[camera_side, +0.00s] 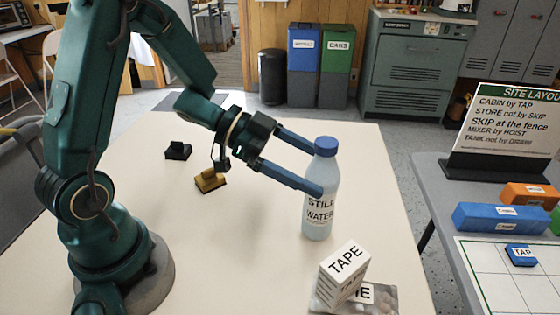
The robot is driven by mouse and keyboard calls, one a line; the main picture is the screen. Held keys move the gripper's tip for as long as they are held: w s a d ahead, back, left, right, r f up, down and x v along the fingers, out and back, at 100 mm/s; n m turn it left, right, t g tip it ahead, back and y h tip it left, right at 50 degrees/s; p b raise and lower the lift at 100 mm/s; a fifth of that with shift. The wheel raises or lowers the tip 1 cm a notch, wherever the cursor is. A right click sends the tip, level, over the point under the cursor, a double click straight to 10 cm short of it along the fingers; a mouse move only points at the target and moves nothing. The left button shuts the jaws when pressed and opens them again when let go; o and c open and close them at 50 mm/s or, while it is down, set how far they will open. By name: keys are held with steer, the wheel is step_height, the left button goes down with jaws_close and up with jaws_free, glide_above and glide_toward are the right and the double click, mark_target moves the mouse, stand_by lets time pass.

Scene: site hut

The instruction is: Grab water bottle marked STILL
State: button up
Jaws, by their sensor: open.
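The water bottle (319,215) stands upright on the pale table. It is clear with a blue cap, and its label reads STILL WATER. My gripper (318,170) comes in from the left with blue fingers, open. One finger reaches behind the bottle near the cap and the other passes at its front left, at the upper body. Whether either finger touches the bottle I cannot tell.
A white box marked TAPE (343,270) stands close in front of the bottle, on a grey flat packet (381,299). A yellow-brown block (209,181) and a black block (178,151) sit left on the table. A grey table (438,190) with a sign is at right.

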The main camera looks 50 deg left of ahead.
steer(key=shift+f, duration=0.9)
steer(key=shift+w+d+f, duration=0.1)
steer(key=shift+d+f, duration=0.05)
steer(key=shift+f, duration=0.05)
steer(key=shift+x, duration=2.4)
steer(key=shift+r, duration=0.1)
jaws_close()
